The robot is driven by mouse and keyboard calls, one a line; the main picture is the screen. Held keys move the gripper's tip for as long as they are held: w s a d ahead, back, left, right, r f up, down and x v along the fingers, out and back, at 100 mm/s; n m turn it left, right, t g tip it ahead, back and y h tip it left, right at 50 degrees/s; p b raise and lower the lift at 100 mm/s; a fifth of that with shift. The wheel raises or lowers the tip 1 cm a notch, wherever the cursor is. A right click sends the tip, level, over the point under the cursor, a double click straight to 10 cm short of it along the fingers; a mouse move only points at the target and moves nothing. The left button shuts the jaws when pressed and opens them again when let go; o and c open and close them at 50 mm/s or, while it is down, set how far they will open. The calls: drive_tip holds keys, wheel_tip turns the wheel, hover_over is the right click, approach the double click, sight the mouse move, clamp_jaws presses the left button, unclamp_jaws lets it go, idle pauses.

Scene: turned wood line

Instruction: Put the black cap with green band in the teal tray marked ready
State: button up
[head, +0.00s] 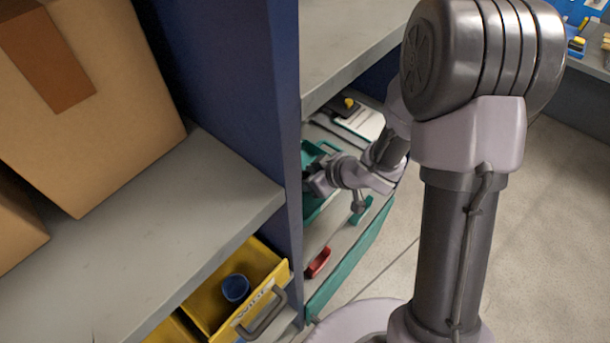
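My gripper (315,182) is at the lower shelf, just right of the blue upright, over a teal tray (312,213). The upright hides part of the tray and the fingertips are too small and dark to show whether they are open or shut. I cannot make out a black cap with green band. It may be hidden by the gripper or the upright. No "ready" mark is readable on the tray.
A yellow bin (283,268) at the lower left holds a blue cup (235,288). A red object (318,263) lies near the shelf's front. A black and yellow item (348,103) rests behind the arm. A cardboard box (120,110) stands left. Floor at right is clear.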

drive_tip(key=shift+r, duration=0.25)
drive_tip(key=p+v, duration=0.6)
drive_tip(key=v, duration=0.5)
drive_tip(key=shift+d+r, duration=0.1)
drive_tip(key=shift+r, duration=0.2)
drive_tip(key=w+d+r+m+t+h, duration=0.25)
drive_tip(key=d+r+m+h, duration=0.3)
drive_tip(key=d+r, duration=0.4)
drive_tip(key=s+d+r+m+h, duration=0.1)
drive_tip(key=s+r+m+h, duration=0.2)
drive_tip(key=s+r, duration=0.25)
drive_tip(key=s+a+r+m+g+y, duration=0.3)
drive_tip(key=s+a+r+m+y, duration=0.1)
drive_tip(key=s+a, duration=0.6)
drive_tip(key=s+m, duration=0.1)
drive_tip(key=s, duration=0.2)
drive_tip(key=shift+s+a+r, duration=0.15)
drive_tip(key=shift+s+r, duration=0.2)
drive_tip(key=shift+r, duration=0.05)
